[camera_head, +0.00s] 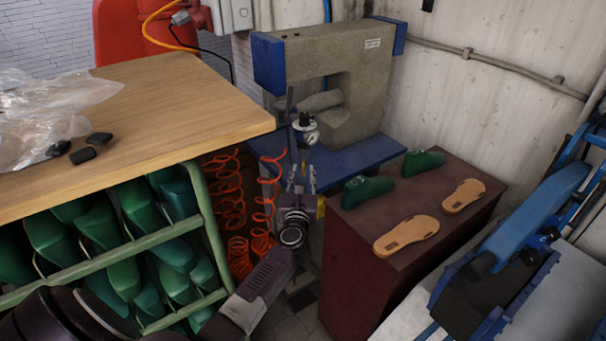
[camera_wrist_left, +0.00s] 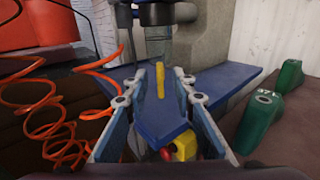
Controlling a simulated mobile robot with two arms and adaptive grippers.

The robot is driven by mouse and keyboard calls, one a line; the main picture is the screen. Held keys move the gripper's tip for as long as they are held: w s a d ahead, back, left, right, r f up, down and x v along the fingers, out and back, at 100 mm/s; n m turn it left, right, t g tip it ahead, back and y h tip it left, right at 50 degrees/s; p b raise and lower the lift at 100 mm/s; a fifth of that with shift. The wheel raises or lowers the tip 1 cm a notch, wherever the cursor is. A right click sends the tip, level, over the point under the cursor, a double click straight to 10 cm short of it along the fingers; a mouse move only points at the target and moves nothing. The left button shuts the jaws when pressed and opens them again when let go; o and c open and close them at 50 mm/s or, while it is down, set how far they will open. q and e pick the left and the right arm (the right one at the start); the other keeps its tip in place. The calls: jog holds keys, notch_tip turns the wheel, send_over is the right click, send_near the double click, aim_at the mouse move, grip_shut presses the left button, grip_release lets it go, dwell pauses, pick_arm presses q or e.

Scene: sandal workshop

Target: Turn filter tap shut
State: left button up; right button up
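My left gripper (camera_head: 301,180) is in front of the blue-and-grey press, and its arm rises from the bottom of the head view. In the left wrist view the gripper (camera_wrist_left: 159,85) is open, with one finger on each side. A narrow yellow lever (camera_wrist_left: 161,83), which looks like the filter tap, stands upright in the picture between the fingertips. A clear-grey cylinder (camera_wrist_left: 158,47), perhaps the filter body, is above it. I see no clear contact between fingers and lever. My right gripper is not in view.
Orange coiled hoses (camera_head: 264,205) hang left of the gripper, close to its finger in the wrist view. The wooden table (camera_head: 190,100) is to the left. A dark red cabinet (camera_head: 350,270) with sandals and green lasts is to the right. The press (camera_head: 365,75) stands behind.

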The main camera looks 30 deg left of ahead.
pick_arm(q)
grip_shut()
dwell(0.4)
jog(key=m+p, duration=0.2)
jog(key=shift+d+r+m, duration=0.1)
jog(key=shift+m, duration=0.3)
jog(key=m+p, duration=0.2)
jog(key=m, duration=0.2)
jog(key=shift+m, duration=0.3)
jog(key=m+p, duration=0.1)
jog(key=m, duration=0.2)
jog(key=m+p, duration=0.1)
jog(key=m, duration=0.3)
jog(key=m+p, duration=0.1)
jog(key=m, duration=0.2)
jog(key=shift+w+d+f+p, duration=0.1)
jog(key=shift+d+f+p, duration=0.05)
jog(key=shift+f+p, duration=0.2)
jog(key=shift+m, duration=0.4)
